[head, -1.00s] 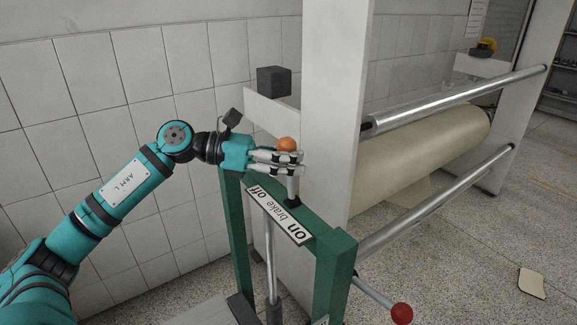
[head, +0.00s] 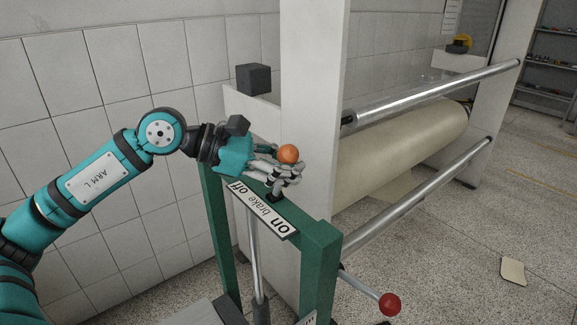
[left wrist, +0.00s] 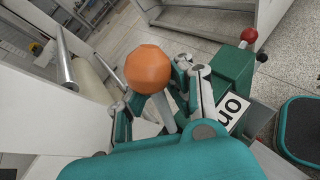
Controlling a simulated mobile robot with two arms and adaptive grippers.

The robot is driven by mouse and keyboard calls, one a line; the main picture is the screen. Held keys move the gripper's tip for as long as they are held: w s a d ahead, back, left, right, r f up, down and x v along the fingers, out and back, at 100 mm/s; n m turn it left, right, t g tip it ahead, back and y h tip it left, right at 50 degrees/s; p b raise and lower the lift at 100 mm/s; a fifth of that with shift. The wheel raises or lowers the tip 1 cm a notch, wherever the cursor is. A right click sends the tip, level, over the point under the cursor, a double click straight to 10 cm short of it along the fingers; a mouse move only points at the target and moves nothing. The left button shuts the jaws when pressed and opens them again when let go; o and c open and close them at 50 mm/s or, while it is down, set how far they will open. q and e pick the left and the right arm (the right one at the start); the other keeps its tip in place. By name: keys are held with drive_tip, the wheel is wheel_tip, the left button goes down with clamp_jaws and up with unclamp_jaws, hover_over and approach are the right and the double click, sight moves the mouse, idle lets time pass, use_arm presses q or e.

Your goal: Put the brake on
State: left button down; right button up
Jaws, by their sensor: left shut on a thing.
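The brake lever has an orange ball knob (head: 288,154) on a light shaft rising from the top of a green frame (head: 320,237). The white brake label (head: 262,207) has "off" at its far left end and "on" at its near right end. The lever leans toward the "on" end. My left gripper (head: 287,175) is shut around the shaft just below the knob. In the left wrist view, the orange knob (left wrist: 148,68) and the pale shaft (left wrist: 164,112) stand by the fingers, with the "on" lettering (left wrist: 231,111) to the right. My right gripper is not in view.
A red ball handle (head: 389,304) sticks out low on the frame's right. A large paper roll (head: 405,143) and metal bars (head: 430,92) lie behind, beside a white upright panel (head: 312,110). A dark cube (head: 253,78) sits on a ledge near the tiled wall.

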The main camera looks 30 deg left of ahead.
use_arm(q)
drive_tip(key=shift+s+d+r, duration=0.15)
drive_tip(key=shift+d+r, duration=0.05)
drive_tip(key=shift+d, duration=0.05)
drive_tip(key=c, duration=0.9)
unclamp_jaws()
drive_tip(key=shift+s+d+r, duration=0.1)
drive_tip(key=shift+s+r, duration=0.05)
drive_tip(key=shift+s, duration=0.2)
drive_tip(key=shift+a, duration=0.2)
drive_tip(key=shift+s+a, duration=0.35)
drive_tip(key=shift+a, duration=0.15)
drive_tip(key=v, duration=1)
drive_tip(key=shift+s+r, duration=0.2)
drive_tip(key=shift+r, duration=0.1)
